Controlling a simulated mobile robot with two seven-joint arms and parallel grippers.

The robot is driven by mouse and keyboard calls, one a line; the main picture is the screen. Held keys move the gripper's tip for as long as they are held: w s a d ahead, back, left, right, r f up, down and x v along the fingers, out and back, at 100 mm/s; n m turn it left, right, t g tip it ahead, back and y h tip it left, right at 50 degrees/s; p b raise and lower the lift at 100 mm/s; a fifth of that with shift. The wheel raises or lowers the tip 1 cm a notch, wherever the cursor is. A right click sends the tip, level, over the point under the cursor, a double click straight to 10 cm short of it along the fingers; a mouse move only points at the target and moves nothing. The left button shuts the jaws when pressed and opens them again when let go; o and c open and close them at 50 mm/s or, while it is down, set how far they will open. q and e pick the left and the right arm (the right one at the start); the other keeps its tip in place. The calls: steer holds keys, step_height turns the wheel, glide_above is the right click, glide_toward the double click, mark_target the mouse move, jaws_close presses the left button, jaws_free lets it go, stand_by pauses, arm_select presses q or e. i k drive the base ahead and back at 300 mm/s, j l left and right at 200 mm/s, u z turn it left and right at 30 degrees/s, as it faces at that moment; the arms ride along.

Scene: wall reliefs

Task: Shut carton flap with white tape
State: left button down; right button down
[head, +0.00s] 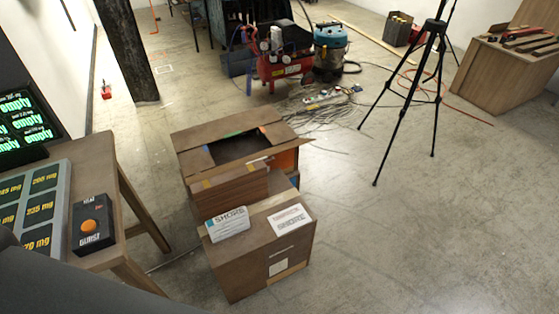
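An open brown carton (230,187) stands left of the middle, its dark opening (240,148) facing up. Its flaps are spread outward; a far flap (215,122) and a near flap hanging at the front show most clearly. A small whitish mark (260,159), possibly the white tape, lies at the opening's near right edge. I cannot tell which flap it belongs to. Neither gripper is in view.
A closed carton (240,268) stands in front, with two white labelled pieces on top. A table (100,165) with a button box (91,226) is at left. A tripod (432,60), compressor (278,62) and cables lie behind. The floor at right is clear.

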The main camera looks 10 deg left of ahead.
mark_target(264, 155)
steer(key=i+l, duration=0.15)
steer(key=l, duration=0.2)
steer(key=i+l+u, duration=0.1)
steer(key=l, duration=0.3)
steer(key=i+l+u, duration=0.1)
steer(key=l, duration=0.3)
steer(key=i+l, duration=0.2)
steer(key=l, duration=0.2)
